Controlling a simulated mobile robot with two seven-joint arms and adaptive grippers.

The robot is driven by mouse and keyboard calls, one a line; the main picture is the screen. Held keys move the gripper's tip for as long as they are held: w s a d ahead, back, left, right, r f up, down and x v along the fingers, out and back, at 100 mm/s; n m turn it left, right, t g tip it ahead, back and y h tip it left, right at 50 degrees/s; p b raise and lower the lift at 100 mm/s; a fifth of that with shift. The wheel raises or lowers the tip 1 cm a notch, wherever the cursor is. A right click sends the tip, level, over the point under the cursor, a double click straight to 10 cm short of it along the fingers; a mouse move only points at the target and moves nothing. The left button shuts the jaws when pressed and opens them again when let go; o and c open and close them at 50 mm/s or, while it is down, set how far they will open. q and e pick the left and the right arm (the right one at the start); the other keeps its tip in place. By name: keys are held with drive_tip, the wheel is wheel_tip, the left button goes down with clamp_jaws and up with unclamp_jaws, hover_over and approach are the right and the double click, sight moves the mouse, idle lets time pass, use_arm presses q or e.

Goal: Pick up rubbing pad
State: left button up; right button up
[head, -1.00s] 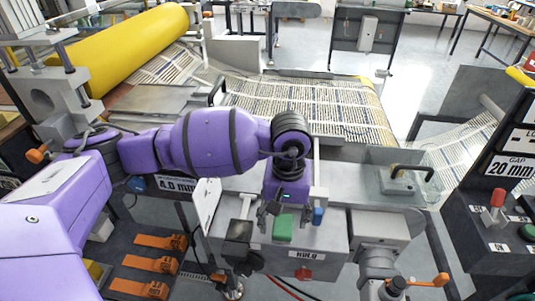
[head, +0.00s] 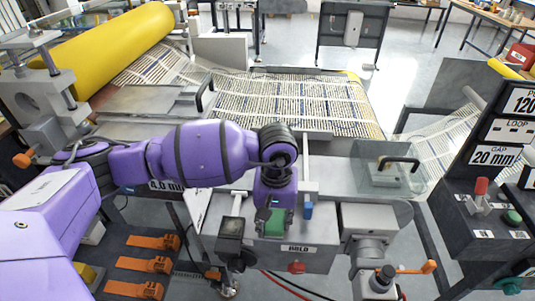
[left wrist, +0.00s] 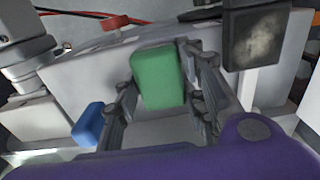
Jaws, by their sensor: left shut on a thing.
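A green block (head: 276,224), which looks like the rubbing pad, is at the front of the grey machine box marked HOLD. My left gripper (head: 270,217) comes down over it. In the left wrist view the green block (left wrist: 158,77) sits between the two fingers of my left gripper (left wrist: 160,85), which are shut on it. I cannot tell whether its underside still touches the box top. My right gripper is in neither view.
A small blue block (head: 308,210) stands close to the right of the gripper, and a dark square-faced part (head: 231,228) close to its left. A clear-covered unit with a black handle (head: 399,160) is further right. Printed mesh (head: 300,100) runs behind.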

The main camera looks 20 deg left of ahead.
use_arm(q)
drive_tip(key=shift+w+r, duration=0.1)
drive_tip(key=shift+r, duration=0.05)
drive_tip(key=shift+r, duration=0.65)
drive_tip(key=s+d+r+b, duration=0.1)
drive_tip(key=s+d+r, duration=0.5)
drive_tip(key=s+r, duration=0.5)
drive_tip(key=shift+s+d+r, duration=0.25)
drive_tip(key=shift+s+d, duration=0.1)
drive_tip(key=shift+s, duration=0.35)
